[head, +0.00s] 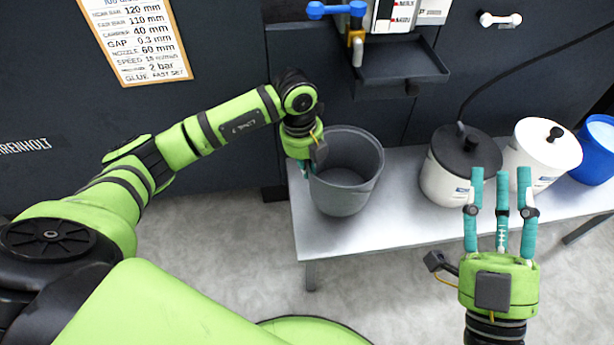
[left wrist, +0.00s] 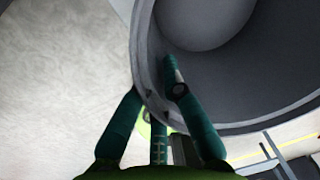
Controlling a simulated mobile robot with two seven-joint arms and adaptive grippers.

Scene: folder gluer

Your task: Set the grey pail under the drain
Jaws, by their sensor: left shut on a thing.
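The grey pail (head: 345,190) stands upright at the left end of the metal bench, and it looks empty. My left gripper (head: 307,168) is shut on the pail's left rim. In the left wrist view its teal fingers (left wrist: 160,100) straddle the wall of the pail (left wrist: 215,85), one inside and the others outside. The drain seems to be the brass spout with a blue handle (head: 356,45), above a dark drip tray (head: 400,68), up and to the right of the pail. My right gripper (head: 502,205) is open and empty, in front of the bench.
A dark machine wall stands behind. A settings sign (head: 138,40) hangs at upper left.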

